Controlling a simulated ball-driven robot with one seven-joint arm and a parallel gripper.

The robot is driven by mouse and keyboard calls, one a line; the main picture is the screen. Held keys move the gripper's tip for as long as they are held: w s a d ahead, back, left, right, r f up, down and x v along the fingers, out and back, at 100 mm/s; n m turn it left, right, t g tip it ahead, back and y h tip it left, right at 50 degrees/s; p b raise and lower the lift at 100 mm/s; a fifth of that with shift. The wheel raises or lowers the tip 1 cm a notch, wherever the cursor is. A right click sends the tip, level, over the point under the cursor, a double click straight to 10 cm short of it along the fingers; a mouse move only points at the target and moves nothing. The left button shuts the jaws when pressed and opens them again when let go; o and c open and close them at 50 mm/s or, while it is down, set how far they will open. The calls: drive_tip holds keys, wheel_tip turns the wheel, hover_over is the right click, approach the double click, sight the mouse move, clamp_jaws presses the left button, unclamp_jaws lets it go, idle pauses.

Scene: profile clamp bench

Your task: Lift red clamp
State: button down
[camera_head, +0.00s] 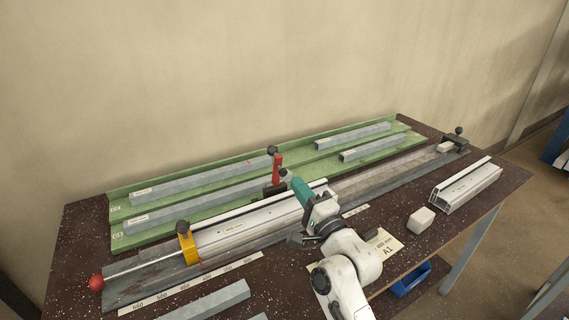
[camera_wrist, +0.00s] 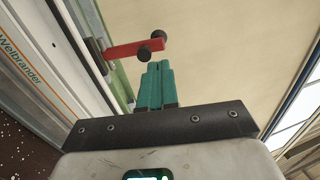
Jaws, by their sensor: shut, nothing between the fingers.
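The red clamp (camera_head: 277,169) stands upright at the rear side of the long pale profile in the head view, with a dark base and black ball knobs. In the wrist view the red clamp (camera_wrist: 136,48) shows as a red arm with black knobs, beyond my fingertips. My gripper (camera_head: 297,182) is just to the right of the clamp and close to it. Its teal fingers (camera_wrist: 156,66) are together with nothing between them. Whether they touch the clamp cannot be told.
A yellow clamp (camera_head: 188,248) with a rod and red ball (camera_head: 96,283) sits at the left end of the profile (camera_head: 245,230). Behind, a green rack (camera_head: 160,233) holds several grey bars. A pale block (camera_head: 421,220) and a short profile (camera_head: 467,186) lie at the right.

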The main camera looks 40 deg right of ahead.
sight(278, 157)
drive_tip(key=p+x, duration=0.1)
drive_tip(key=x, duration=0.6)
drive_tip(key=shift+w+p, duration=0.15)
drive_tip(key=shift+p, duration=0.2)
drive_tip(key=r+p, duration=0.1)
drive_tip(key=p, duration=0.2)
drive_tip(key=shift+w+g, duration=0.15)
drive_tip(key=shift+g, duration=0.15)
drive_tip(key=g+p, duration=0.1)
drive_tip(key=p, duration=0.5)
drive_tip(key=shift+w+d+r+g+y+p, duration=0.2)
drive_tip(key=shift+w+r+g+y+p, duration=0.1)
drive_tip(key=shift+w+g+p, duration=0.1)
drive_tip(key=x, duration=0.2)
drive_tip(key=shift+w, duration=0.35)
drive_tip(key=shift+d+r, duration=0.1)
drive_tip(key=shift+r, duration=0.1)
drive_tip(key=shift+r, duration=0.1)
